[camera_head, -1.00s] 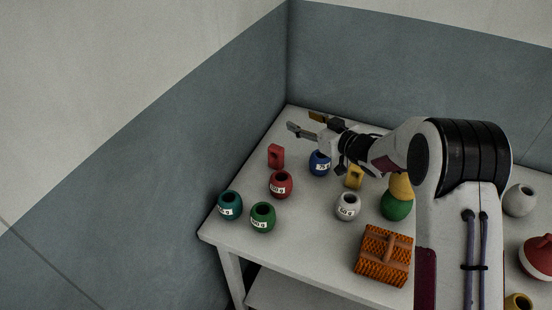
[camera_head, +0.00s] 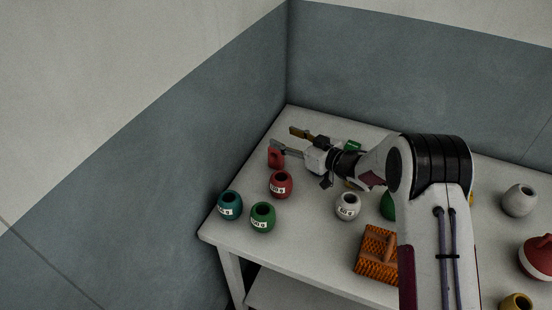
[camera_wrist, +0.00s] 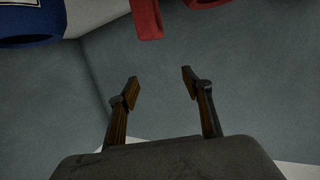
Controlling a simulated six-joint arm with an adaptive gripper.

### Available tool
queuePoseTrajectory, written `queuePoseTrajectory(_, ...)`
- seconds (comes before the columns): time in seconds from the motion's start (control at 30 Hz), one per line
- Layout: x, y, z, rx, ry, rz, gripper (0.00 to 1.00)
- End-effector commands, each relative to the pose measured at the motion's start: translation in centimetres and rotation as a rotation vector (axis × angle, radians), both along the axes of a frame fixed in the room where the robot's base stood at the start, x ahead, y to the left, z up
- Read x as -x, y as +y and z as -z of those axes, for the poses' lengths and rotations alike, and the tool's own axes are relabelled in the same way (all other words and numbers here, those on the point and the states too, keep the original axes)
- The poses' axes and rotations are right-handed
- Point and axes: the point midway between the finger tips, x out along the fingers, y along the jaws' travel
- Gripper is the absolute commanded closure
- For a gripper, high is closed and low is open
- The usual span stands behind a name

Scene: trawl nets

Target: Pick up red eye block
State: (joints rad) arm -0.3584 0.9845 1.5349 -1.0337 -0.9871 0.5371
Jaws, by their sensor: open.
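The red eye block (camera_head: 274,158) stands upright near the table's left edge, its top partly covered by one finger of my gripper. My gripper (camera_head: 284,139) is open and empty, reaching left with its fingers at the block's upper end. From this view I cannot tell whether a finger touches the block. In the wrist view, the open fingers (camera_wrist: 160,86) have nothing between them. A red upright piece, apparently the block (camera_wrist: 146,18), is cut off by the top edge, beyond the fingertips.
A red labelled pot (camera_head: 281,185) stands close in front of the block. Teal (camera_head: 229,205), green (camera_head: 263,216) and white (camera_head: 347,206) pots stand nearer the front, with an orange brush-like block (camera_head: 378,254). A blue pot (camera_wrist: 28,22) shows in the wrist view. Walls stand behind and left.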

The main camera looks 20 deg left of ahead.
Motion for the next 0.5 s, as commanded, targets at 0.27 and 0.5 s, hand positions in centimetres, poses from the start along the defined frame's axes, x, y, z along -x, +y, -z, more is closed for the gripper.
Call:
queuePoseTrajectory(0.27, 0.0, 0.0, 3.1, 0.001, 0.001, 0.000, 0.51)
queuePoseTrajectory(0.5, 0.0, 0.0, 4.7, 0.000, 0.000, 0.000, 0.51)
